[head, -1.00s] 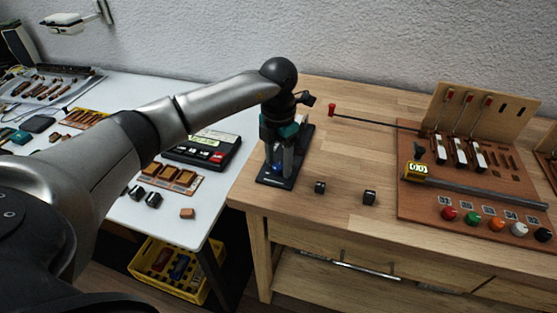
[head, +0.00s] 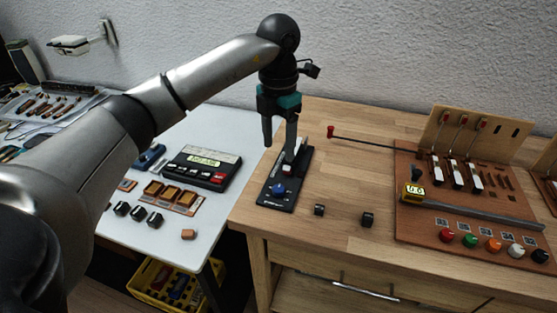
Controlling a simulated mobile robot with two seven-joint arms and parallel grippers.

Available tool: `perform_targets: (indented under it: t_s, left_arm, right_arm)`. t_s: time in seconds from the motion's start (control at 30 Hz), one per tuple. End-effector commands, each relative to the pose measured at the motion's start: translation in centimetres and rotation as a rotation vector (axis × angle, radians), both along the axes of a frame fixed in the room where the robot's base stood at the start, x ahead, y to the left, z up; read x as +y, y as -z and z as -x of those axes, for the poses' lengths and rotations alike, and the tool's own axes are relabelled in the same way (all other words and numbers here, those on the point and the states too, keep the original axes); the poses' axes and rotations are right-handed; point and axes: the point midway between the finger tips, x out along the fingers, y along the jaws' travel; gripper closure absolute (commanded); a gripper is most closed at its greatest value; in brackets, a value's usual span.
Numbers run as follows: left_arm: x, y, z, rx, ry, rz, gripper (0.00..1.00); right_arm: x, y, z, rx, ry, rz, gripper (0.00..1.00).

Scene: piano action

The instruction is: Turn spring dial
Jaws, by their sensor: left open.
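A black device (head: 300,187) lies on the wooden bench near its left edge. A round blue knob (head: 279,190), apparently the spring dial, sits on its near end. My left gripper (head: 279,150) points down above the device, behind and above the blue knob. Its two fingers are apart with nothing seen between them. The right finger overlaps the upright part of the device in the picture, and I cannot tell if they touch. My right gripper does not show.
Two small black blocks (head: 367,219) lie right of the device. A white table (head: 150,237) stands left.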

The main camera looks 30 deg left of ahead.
Motion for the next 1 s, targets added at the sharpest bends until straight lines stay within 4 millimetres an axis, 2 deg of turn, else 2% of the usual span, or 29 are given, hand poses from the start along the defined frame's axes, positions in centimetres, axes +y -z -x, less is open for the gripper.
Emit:
perform_targets:
  t_s: [0.03, 0.1, 0.27, 1.0]
  left_arm:
    - [0.0, -1.0, 0.0, -0.002, 0.0, 0.001, 0.33]
    - [0.0, -1.9, 0.0, -0.002, -0.001, 0.001, 0.33]
    - [0.0, -2.8, 0.0, 0.001, -0.001, 0.0, 0.33]
    - [0.0, -2.9, 0.0, 0.001, 0.0, 0.0, 0.33]
  right_arm:
    - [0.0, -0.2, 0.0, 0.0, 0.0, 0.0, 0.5]
    - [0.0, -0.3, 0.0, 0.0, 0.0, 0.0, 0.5]
    - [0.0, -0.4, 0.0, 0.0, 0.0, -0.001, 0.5]
    - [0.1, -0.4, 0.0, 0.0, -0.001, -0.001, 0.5]
